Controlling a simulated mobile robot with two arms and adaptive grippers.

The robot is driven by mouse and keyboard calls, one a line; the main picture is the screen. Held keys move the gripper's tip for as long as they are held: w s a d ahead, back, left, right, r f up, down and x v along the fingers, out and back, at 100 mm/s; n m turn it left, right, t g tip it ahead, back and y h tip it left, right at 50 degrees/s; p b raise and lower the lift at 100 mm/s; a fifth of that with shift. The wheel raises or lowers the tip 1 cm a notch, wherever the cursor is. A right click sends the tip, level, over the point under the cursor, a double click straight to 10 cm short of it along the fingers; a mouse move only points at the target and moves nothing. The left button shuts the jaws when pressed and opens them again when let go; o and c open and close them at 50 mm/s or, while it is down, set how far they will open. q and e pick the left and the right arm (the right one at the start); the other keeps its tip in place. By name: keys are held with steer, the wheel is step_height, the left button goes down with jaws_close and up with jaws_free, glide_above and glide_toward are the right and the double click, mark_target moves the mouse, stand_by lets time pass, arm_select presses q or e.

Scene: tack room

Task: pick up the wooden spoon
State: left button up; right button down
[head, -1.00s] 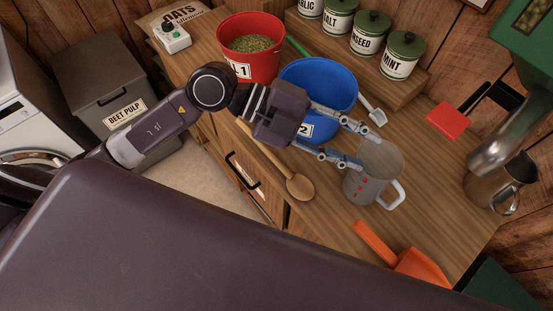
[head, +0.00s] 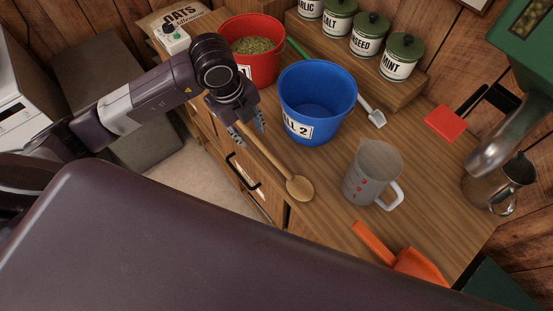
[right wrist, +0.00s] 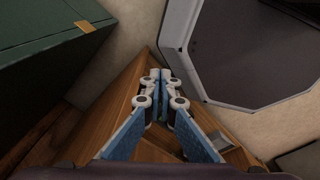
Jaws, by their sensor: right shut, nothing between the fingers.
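The wooden spoon (head: 273,159) lies along the front edge of the wooden counter, its bowl toward the right and its handle running up and left. My left gripper (head: 249,130) is over the handle's far end, fingers apart and pointing down, one on each side of the handle as seen from the head. I cannot tell whether they touch it; the handle's tip is hidden. My right gripper (right wrist: 159,76) is shut and empty in the right wrist view, away from the spoon.
A blue bucket (head: 319,90) stands just right of my left gripper, with a red bucket (head: 264,66) behind. A measuring jug (head: 365,180) and an orange scoop (head: 412,264) are right of the spoon. Drawers with black handles (head: 243,172) lie below the counter edge.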

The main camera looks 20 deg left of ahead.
mark_target(254, 138)
arm_select(q)
steer(key=f, duration=0.2)
steer(key=w+f+p, duration=0.1)
steer(key=f, duration=0.1)
steer(key=shift+w+d, duration=0.1)
steer(key=shift+c, duration=0.5)
jaws_close()
